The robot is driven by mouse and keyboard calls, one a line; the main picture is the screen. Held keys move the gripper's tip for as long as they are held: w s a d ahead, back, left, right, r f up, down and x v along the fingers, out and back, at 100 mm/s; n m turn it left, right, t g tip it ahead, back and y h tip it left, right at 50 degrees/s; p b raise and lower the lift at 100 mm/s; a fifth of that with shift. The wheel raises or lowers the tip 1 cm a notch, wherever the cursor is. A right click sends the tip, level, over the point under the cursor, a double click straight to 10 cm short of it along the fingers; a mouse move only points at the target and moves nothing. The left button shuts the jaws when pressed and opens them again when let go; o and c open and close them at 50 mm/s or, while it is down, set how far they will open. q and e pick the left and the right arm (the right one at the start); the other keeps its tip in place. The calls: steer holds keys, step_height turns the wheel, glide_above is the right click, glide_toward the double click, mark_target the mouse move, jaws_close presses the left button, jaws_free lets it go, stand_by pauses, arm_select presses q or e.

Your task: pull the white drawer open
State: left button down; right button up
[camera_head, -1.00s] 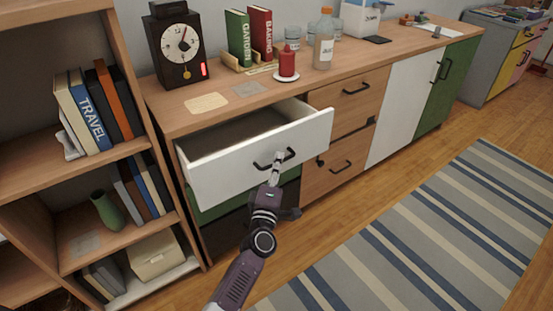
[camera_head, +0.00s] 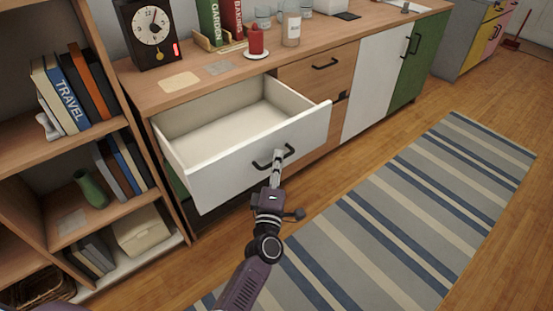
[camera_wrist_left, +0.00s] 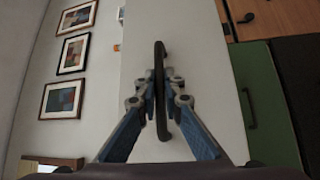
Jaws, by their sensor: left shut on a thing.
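The white drawer (camera_head: 238,168) stands well out of the wooden cabinet in the head view, and its empty inside shows. Its dark bar handle (camera_head: 262,163) is on the front panel. My left gripper (camera_head: 278,157) is at the handle, shut on it. In the left wrist view the fingers of my left gripper (camera_wrist_left: 160,88) close around the dark handle (camera_wrist_left: 159,60), with the white drawer front (camera_wrist_left: 195,55) behind. My right gripper is not in view.
A bookshelf (camera_head: 95,135) stands to the left of the drawer. A striped rug (camera_head: 400,215) lies on open floor at the right.

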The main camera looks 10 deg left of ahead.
arm_select(q)
steer(key=c, duration=2.1)
jaws_free()
steer(key=shift+s, duration=0.1)
steer(key=s, duration=0.4)
steer(key=s+d+f, duration=0.1)
steer(key=s, duration=0.6)
steer(key=shift+s+d+f, duration=0.15)
steer(key=shift+s+f, duration=0.15)
steer(key=shift+s, duration=0.05)
